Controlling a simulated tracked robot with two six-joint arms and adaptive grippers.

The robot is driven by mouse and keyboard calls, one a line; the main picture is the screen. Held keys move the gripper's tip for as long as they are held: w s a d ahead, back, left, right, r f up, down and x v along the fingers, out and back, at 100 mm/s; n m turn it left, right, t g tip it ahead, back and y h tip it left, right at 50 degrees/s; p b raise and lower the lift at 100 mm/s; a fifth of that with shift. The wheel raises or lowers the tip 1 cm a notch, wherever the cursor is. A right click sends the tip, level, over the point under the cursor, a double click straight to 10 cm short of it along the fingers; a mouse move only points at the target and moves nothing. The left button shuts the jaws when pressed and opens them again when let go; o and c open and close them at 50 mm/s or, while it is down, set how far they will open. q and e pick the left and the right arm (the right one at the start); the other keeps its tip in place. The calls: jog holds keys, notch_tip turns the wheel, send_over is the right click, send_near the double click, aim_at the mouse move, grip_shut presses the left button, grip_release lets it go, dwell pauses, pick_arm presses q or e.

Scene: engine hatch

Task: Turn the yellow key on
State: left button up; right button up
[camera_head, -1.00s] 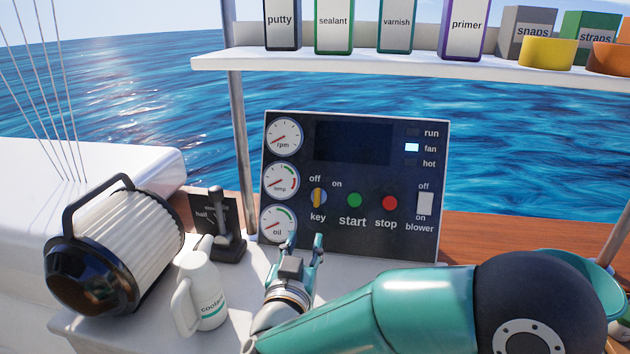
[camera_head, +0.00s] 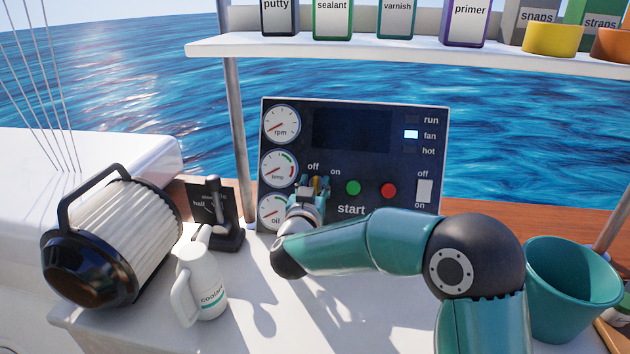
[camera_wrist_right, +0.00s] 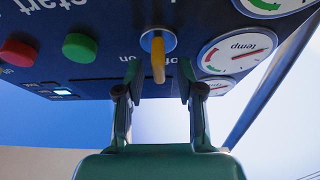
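The yellow key (camera_wrist_right: 158,58) sits in its round silver lock on the dark control panel (camera_head: 395,126). In the right wrist view it lies between my open fingertips, with a clear gap on each side. My right gripper (camera_head: 314,184) is at the key in the head view, and its fingers cover most of the key there. My right gripper (camera_wrist_right: 158,82) shows open and empty in the wrist view. The "off" label is above left of the key and the "on" label to its right. My left gripper is not in view.
A green start button (camera_head: 353,188) and a red stop button (camera_head: 389,190) are right of the key, then a white blower switch (camera_head: 424,190). A coolant jug (camera_head: 204,285), a lever box (camera_head: 222,225) and a ribbed filter (camera_head: 120,238) stand left. A teal bucket (camera_head: 566,300) stands right.

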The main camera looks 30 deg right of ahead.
jog(key=shift+x, duration=0.85)
grip_shut()
